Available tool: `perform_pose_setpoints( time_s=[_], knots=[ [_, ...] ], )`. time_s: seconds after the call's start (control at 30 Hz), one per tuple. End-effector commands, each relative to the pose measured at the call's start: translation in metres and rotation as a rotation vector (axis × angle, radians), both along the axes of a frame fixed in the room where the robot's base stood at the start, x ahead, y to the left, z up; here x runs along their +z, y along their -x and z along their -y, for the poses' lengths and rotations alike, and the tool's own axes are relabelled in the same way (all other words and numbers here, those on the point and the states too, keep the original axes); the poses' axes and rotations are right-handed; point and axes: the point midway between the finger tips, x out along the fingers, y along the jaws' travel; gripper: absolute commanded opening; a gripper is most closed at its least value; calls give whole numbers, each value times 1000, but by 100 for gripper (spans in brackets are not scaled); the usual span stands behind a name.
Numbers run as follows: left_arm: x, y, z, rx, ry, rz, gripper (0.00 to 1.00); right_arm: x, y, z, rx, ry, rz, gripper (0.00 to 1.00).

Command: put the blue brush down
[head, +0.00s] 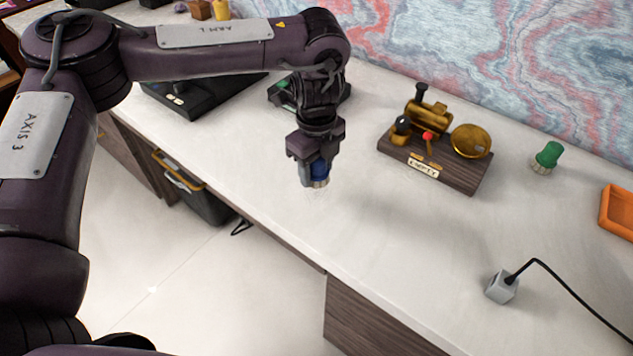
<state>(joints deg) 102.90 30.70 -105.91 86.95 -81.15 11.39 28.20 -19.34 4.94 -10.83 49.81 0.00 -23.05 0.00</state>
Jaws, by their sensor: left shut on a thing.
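The blue brush (319,173) has a blue body and a pale bristle end that points down. My left gripper (316,165) is shut on it and holds it upright over the white desk (390,245), near the front edge. The gripper hides the upper part of the brush. I cannot tell for sure whether the bristles touch the desk. My right gripper is not in view.
A brass device on a wooden base (432,166) stands right of the gripper. A green brush (547,157), an orange tray (617,211) and a grey cube with a black cable (502,287) are further right. The desk between gripper and cube is clear.

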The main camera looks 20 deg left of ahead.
Motion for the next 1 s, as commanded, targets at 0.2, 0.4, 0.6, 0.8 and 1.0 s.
perform_pose_setpoints(
  time_s=[0.2,0.4,0.6,0.8,1.0],
  knots=[
    [-31,1,0,-1,-1,-3,24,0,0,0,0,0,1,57],
    [-44,1,0,0,0,-1,24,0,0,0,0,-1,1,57],
    [-44,0,0,0,0,-1,24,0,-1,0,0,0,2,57],
    [-46,0,0,0,0,0,56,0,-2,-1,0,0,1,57],
    [-46,0,0,0,0,-1,69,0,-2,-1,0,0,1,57]
  ],
)
